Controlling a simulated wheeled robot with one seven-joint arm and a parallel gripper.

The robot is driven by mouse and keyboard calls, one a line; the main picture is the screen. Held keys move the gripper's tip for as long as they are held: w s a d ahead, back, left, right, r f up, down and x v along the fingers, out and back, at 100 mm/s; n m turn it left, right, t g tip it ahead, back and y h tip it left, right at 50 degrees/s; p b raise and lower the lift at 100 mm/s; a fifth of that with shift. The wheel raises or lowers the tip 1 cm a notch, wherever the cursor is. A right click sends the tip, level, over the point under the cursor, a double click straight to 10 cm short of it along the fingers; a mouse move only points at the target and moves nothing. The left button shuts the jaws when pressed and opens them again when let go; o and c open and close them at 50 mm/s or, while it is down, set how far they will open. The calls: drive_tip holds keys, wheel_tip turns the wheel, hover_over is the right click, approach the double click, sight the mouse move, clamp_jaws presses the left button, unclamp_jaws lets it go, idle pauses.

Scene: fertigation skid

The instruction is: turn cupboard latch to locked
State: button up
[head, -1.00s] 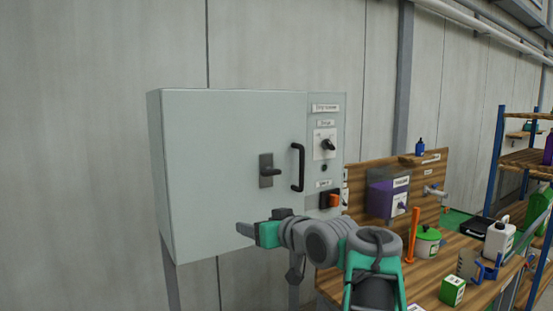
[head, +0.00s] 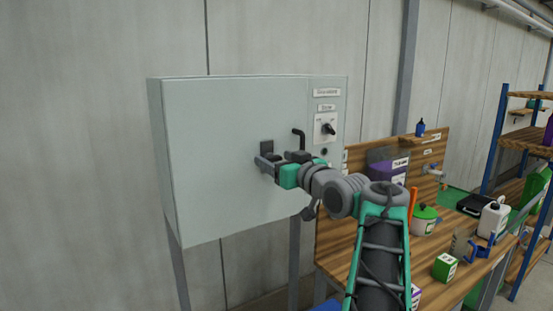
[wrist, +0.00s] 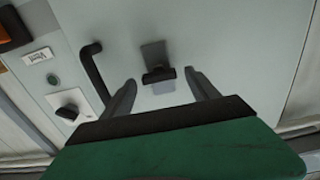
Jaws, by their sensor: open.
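The cupboard latch is a dark grey plate (head: 266,146) with a short lever on the pale grey-green cupboard door (head: 215,180). My gripper (head: 270,161) is at the latch and hides most of the lever in the head view. In the wrist view the latch plate (wrist: 153,52) and its dark lever (wrist: 158,75) show ahead of my gripper (wrist: 160,77). The jaws are open, with one finger on each side of the lever. Whether either finger touches the lever, I cannot tell.
A black door handle (head: 299,137) stands close to the right of the latch; it also shows left of the fingers in the wrist view (wrist: 92,70). A rotary switch (head: 328,129) is further right. A wooden bench (head: 345,258) with containers stands at the lower right.

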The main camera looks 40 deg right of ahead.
drive_tip(key=c, duration=1.4)
drive_tip(key=shift+o, duration=0.2)
drive_tip(key=shift+f+b, duration=0.2)
drive_tip(key=shift+b, duration=0.3)
drive_tip(key=shift+f+n+b, duration=0.15)
drive_tip(key=shift+n+b, duration=0.45)
drive_tip(key=shift+b, duration=0.4)
drive_tip(key=n+b, duration=1.2)
drive_tip(key=b, duration=0.2)
drive_tip(key=shift+a+b, duration=0.2)
drive_tip(key=shift+b, duration=0.15)
drive_tip(key=shift+n+b, duration=1.2)
drive_tip(key=shift+n, duration=1.1)
